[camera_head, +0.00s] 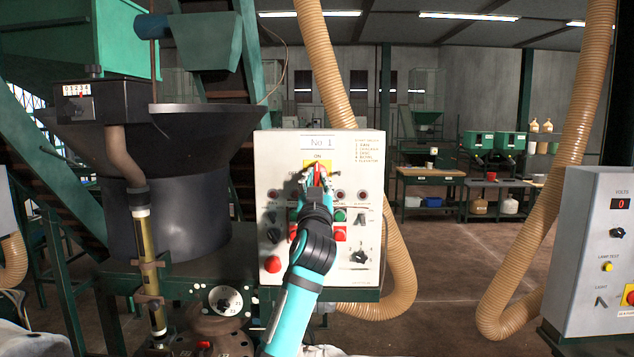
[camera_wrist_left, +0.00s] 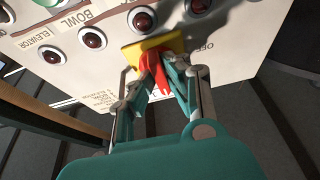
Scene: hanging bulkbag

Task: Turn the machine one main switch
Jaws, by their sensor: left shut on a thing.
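The machine one control panel (camera_head: 270,152) is a white box labelled "No 1". Its main switch (camera_head: 317,167) is a red handle on a yellow plate near the top, under an "ON" mark. My left gripper (camera_head: 316,180) reaches up to it from below and covers part of it. In the left wrist view the fingers of the left gripper (camera_wrist_left: 160,78) are shut on the red handle (camera_wrist_left: 146,56), in front of the yellow plate (camera_wrist_left: 134,50). The exact angle of the handle is partly hidden by the fingers. My right gripper is not in view.
Round dark red lamps (camera_wrist_left: 92,38) sit beside the switch, with green and red buttons (camera_head: 340,233) lower on the panel. A beige hose (camera_head: 330,70) hangs behind. A second grey panel (camera_head: 590,250) stands at right. A black hopper (camera_head: 170,150) stands at left.

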